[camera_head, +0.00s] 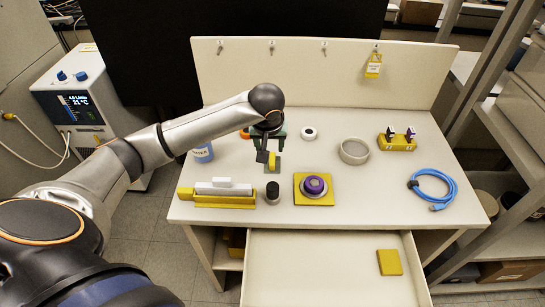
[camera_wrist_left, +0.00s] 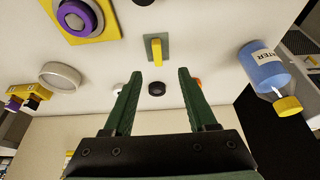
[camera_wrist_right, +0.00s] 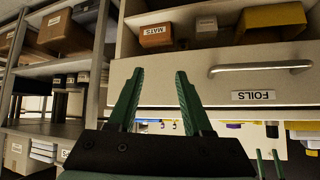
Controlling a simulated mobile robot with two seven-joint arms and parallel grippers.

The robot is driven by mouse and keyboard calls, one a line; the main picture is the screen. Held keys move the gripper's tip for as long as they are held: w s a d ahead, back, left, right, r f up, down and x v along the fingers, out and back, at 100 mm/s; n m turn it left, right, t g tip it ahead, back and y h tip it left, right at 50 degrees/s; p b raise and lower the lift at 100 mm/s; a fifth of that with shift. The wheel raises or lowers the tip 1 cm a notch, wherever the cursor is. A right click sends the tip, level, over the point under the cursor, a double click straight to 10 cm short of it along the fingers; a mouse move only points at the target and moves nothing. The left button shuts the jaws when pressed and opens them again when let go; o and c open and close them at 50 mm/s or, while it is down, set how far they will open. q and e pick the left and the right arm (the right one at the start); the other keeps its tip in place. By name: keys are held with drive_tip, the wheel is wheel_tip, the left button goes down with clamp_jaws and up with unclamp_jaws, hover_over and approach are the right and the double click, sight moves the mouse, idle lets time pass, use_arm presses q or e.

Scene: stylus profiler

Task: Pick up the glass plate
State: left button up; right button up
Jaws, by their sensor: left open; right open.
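The glass plate is a small grey-green square with a raised yellow grip; it lies on the bench and shows in the left wrist view (camera_wrist_left: 146,52). In the head view the plate (camera_head: 278,167) is partly hidden by my left gripper (camera_head: 266,150). In the left wrist view my left gripper (camera_wrist_left: 158,82) is open and empty, with the yellow grip ahead, roughly between and beyond its fingertips. My right gripper (camera_wrist_right: 158,82) is open and empty, facing the cabinet front, and is not seen in the head view.
A water bottle (camera_wrist_left: 265,68), a black cylinder (camera_head: 272,192), a purple-topped piece on a yellow base (camera_head: 300,201) and a white-and-yellow block (camera_head: 224,202) stand around the plate. A blue cable (camera_head: 450,183) lies right. The drawer (camera_head: 320,270) is open, holding a yellow square (camera_head: 389,262).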

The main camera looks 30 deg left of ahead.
use_arm(q)
hover_over(272, 160)
drive_tip(key=s+d, duration=0.1)
drive_tip(key=s, duration=0.2)
wheel_tip(272, 160, down, 6)
drive_tip(key=shift+w+r, duration=0.1)
drive_tip(key=shift+w, duration=0.05)
drive_tip(key=shift+w+b+x, duration=0.15)
drive_tip(key=shift+b+x, duration=0.05)
drive_tip(key=shift+x, duration=1.15)
drive_tip(key=shift+w+b+x, duration=0.15)
drive_tip(key=shift+x, duration=1.25)
drive_tip(key=shift+d+r, duration=0.1)
drive_tip(key=shift+d, duration=0.05)
clamp_jaws()
